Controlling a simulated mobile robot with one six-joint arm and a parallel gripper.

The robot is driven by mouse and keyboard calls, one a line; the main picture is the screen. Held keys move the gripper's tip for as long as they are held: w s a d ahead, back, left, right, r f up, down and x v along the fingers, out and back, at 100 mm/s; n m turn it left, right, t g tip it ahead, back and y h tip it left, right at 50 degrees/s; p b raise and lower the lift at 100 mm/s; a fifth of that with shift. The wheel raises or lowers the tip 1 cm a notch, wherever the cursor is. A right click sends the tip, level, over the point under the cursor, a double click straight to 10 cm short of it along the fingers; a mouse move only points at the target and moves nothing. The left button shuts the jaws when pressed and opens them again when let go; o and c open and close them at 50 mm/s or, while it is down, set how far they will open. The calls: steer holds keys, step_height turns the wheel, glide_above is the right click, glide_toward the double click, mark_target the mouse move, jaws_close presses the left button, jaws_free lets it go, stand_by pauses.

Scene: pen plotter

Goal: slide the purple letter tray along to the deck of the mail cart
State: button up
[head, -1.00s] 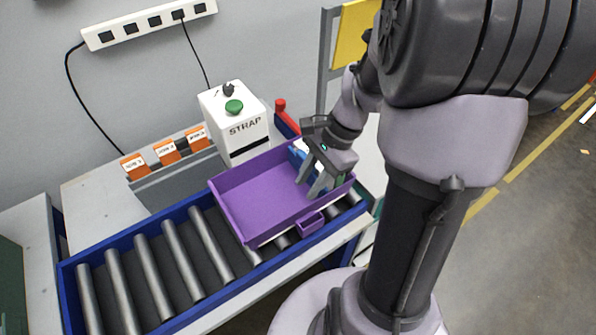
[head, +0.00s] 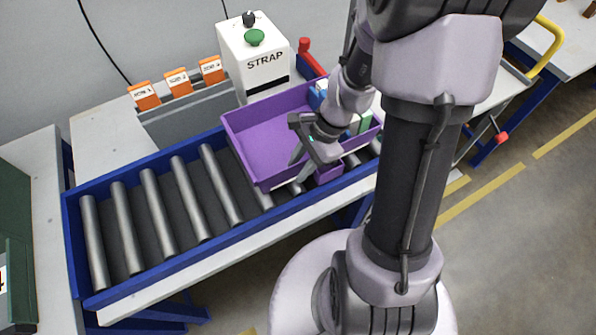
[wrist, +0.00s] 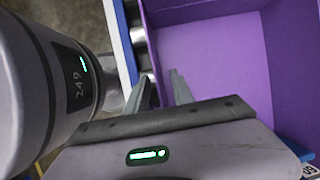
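The purple letter tray (head: 262,140) sits on the right part of the roller conveyor (head: 180,200), with a small purple box-like grip on its front wall. White, blue and green items (head: 365,122) lie at its right end, partly hidden by my arm. My gripper (head: 299,169) is at the tray's front wall, fingers pointing down and apart. In the wrist view, the open fingers (wrist: 162,82) show at the wall's edge, seemingly one on each side; contact is unclear. At right, a pale surface (head: 500,88) by a yellow rail (head: 546,48) looks like the mail cart's deck, mostly behind my arm.
Blue side rails edge the conveyor, whose left rollers are bare. A white STRAP box (head: 252,62) with a green button stands behind the tray, beside a red-topped lever (head: 304,46). Orange-labelled dividers (head: 178,80) stand at the back left. A green case (head: 18,240) is far left.

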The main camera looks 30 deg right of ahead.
steer(key=shift+a+f, duration=0.2)
steer(key=shift+f, duration=0.25)
jaws_close()
stand_by(1.2)
